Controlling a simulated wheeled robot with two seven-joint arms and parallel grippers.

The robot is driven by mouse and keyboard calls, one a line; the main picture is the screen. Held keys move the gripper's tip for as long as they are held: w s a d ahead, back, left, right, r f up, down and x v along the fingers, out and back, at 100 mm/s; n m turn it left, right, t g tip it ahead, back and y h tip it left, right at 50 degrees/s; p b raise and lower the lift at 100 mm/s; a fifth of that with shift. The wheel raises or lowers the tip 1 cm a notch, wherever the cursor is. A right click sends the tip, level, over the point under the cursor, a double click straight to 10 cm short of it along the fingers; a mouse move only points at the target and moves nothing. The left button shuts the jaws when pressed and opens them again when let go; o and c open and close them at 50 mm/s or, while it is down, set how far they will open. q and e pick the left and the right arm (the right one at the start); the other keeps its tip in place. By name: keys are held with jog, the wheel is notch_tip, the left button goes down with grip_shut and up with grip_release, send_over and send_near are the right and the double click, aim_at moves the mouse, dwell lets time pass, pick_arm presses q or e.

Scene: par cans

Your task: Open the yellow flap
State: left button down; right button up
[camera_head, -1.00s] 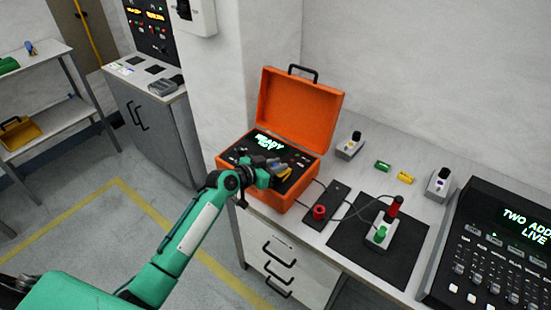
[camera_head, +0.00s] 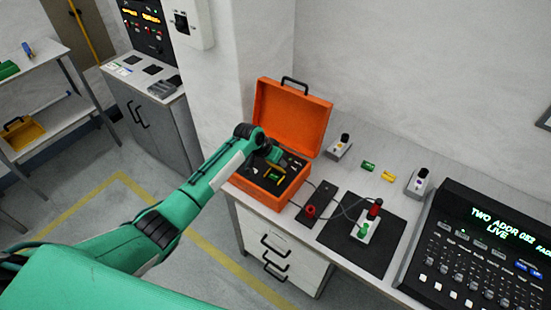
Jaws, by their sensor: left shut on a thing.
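The orange case (camera_head: 256,189) stands on the workbench with its lid (camera_head: 291,115) raised. A dark panel with small controls and a green-lit spot lies inside the case. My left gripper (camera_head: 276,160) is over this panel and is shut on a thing. The yellow flap (camera_head: 281,169) shows only as a small yellow bit at the fingertips. The gripper and wrist hide much of it and of the panel's display. I take the flap as the thing held, but its angle is too small to tell. My right gripper is not in view.
Right of the case, a black box with a red button (camera_head: 310,210) and a black mat (camera_head: 375,257) with a small device lie on the bench. A lighting console (camera_head: 482,245) stands at the right. Small green and yellow pieces (camera_head: 388,176) lie behind. The raised lid bounds the back.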

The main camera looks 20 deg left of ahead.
pick_arm(q)
jog(key=shift+w+d+g+y, duration=0.2)
jog(key=shift+w+g+y, duration=0.3)
jog(key=shift+g, duration=0.4)
jog(key=shift+w+d+f+g+b, duration=0.1)
jog(key=shift+w+g+b, duration=0.25)
jog(key=shift+b, duration=0.2)
jog(key=g+b, duration=0.1)
jog(key=b, duration=0.1)
jog(key=w+g+y+b, duration=0.1)
jog(key=shift+d+f+n+g+b, duration=0.2)
jog(key=shift+f+n+g+b, duration=0.1)
jog(key=shift+f+b, duration=0.1)
jog(key=shift+w+d+g+y+b, duration=0.1)
jog(key=shift+w+g+y+b, duration=0.2)
jog(key=shift+g+b, duration=0.9)
jog(key=shift+t+b, duration=0.35)
jog(key=shift+b, duration=0.1)
jog(key=c, duration=1.3)
grip_release()
